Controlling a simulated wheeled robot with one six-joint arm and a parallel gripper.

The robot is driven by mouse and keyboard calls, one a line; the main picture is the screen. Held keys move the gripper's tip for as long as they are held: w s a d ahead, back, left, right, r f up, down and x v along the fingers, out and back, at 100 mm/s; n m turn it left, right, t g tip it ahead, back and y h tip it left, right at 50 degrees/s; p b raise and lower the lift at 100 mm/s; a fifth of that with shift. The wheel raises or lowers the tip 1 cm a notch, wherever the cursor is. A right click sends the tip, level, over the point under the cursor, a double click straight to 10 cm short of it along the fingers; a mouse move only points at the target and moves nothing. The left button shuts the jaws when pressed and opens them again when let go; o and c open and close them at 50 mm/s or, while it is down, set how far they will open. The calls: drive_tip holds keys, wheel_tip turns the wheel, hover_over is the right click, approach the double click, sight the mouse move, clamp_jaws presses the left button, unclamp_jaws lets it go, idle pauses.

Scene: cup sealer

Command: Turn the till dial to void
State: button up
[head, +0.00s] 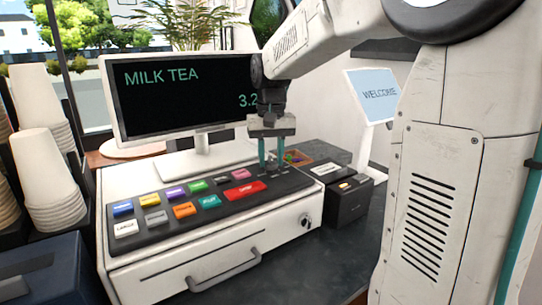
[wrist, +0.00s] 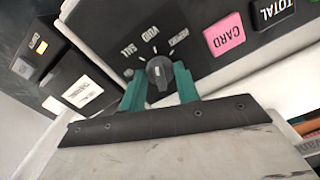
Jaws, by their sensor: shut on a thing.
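The till dial (wrist: 159,72) is a small dark round knob with a pale line on its face, seen in the wrist view. The labels SALE, VOID (wrist: 150,32) and REPORT fan out above it on the black key panel (wrist: 100,22). The pale line runs roughly upright; I cannot tell exactly which label it meets. My gripper (wrist: 160,88) has its two teal fingers on either side of the dial, shut on it. In the head view my gripper (head: 272,163) points down at the panel's far right end, and the dial is hidden there.
The till (head: 200,250) has several coloured keys, a front drawer handle and a key lock. The MILK TEA screen (head: 185,95) stands behind, close to the arm. A dark box (head: 348,203) is to the right. Paper cup stacks (head: 50,180) stand left.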

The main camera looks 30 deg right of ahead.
sight(272, 158)
drive_tip(key=o, duration=1)
drive_tip(key=shift+c, duration=0.2)
drive_tip(key=shift+r, duration=0.1)
wheel_tip(272, 158, up, 8)
drive_tip(key=shift+f, duration=0.15)
drive_tip(key=shift+d, duration=0.1)
